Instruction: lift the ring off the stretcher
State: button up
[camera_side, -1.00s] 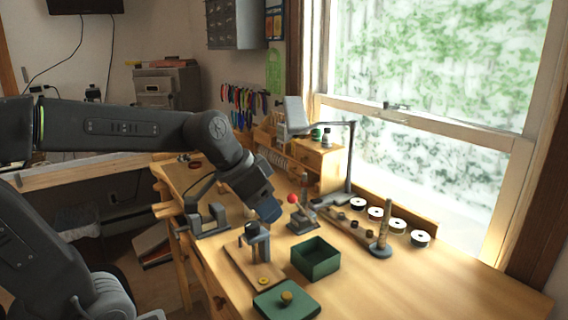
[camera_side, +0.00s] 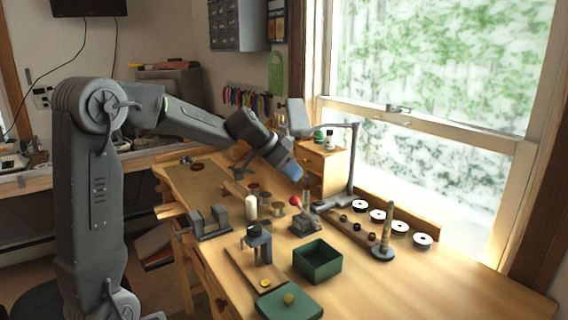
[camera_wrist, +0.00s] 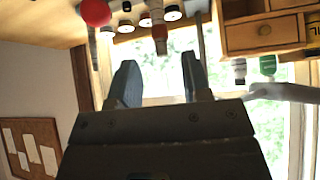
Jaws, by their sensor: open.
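The stretcher (camera_side: 305,222) stands mid-bench in the side view, a small grey tool with an upright post and a red-ball lever (camera_side: 294,201). The ball also shows at the top of the wrist view (camera_wrist: 96,12). I cannot make out the ring on the stretcher clearly; it is too small or hidden. My gripper (camera_side: 299,177) is above and slightly behind the post in the side view, pointing down to the right. In the wrist view my gripper (camera_wrist: 158,76) has its two fingers apart, with nothing held between them.
A tapered mandrel (camera_side: 384,240) stands to the right, by several white-topped spools (camera_side: 377,215). A green open box (camera_side: 318,262) and green lidded block (camera_side: 288,303) lie in front. A lamp (camera_side: 352,165) and wooden drawers (camera_side: 322,163) stand close behind. The bench's right front is clear.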

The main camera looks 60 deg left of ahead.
aim_at(304, 182)
jog(key=shift+x, duration=2.6)
jog(key=c, duration=0.7)
jog(key=shift+o, duration=0.2)
jog(key=shift+r, duration=0.1)
jog(key=shift+r, duration=0.85)
jog(key=shift+r, duration=0.1)
jog(key=shift+r, duration=0.8)
jog(key=shift+r, duration=0.15)
